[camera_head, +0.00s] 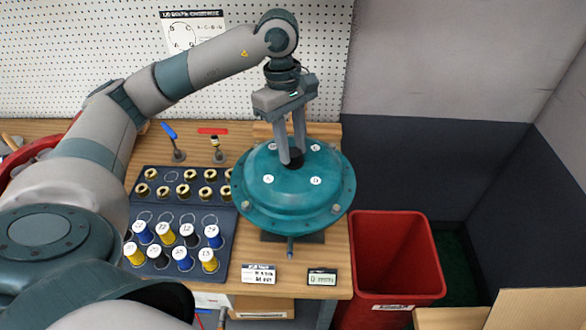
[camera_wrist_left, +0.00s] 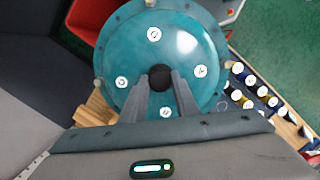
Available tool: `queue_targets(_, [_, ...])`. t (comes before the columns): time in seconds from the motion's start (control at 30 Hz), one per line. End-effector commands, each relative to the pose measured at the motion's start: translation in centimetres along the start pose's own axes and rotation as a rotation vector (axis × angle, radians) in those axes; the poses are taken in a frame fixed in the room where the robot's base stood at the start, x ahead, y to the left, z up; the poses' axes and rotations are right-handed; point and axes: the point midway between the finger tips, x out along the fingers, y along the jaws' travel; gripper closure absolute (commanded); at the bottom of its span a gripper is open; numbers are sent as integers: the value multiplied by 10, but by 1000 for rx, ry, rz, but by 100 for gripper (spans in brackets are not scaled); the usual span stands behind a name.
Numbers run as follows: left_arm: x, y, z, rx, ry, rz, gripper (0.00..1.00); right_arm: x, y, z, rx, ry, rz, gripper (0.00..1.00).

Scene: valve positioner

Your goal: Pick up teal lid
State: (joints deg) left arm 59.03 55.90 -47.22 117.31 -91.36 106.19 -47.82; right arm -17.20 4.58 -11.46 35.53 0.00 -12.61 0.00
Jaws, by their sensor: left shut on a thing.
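The teal lid (camera_head: 290,190) is a round dome with a dark knob (camera_head: 296,158) at its centre and several white round labels. It sits on the housing at the right end of the bench. My left gripper (camera_head: 291,161) reaches down from above and is shut on the knob. In the left wrist view the two fingers (camera_wrist_left: 161,90) stand on either side of the knob (camera_wrist_left: 160,77), with the lid (camera_wrist_left: 190,45) filling the view behind them. The right gripper does not show in either view.
A dark tray (camera_head: 178,261) with several blue, yellow and black spools and brass rings lies left of the lid. A red bin (camera_head: 395,250) stands off the bench's right edge. A small display (camera_head: 322,277) and a label card (camera_head: 259,274) lie in front.

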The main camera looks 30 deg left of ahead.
Motion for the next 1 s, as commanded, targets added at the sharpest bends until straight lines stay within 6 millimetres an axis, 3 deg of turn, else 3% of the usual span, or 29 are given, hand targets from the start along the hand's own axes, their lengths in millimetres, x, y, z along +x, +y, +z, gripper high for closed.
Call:
queue_targets(0.57, [-10,2,1,1,-1,6,100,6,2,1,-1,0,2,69])
queue_targets(1.0, [-43,0,13,4,-1,6,100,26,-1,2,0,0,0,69])
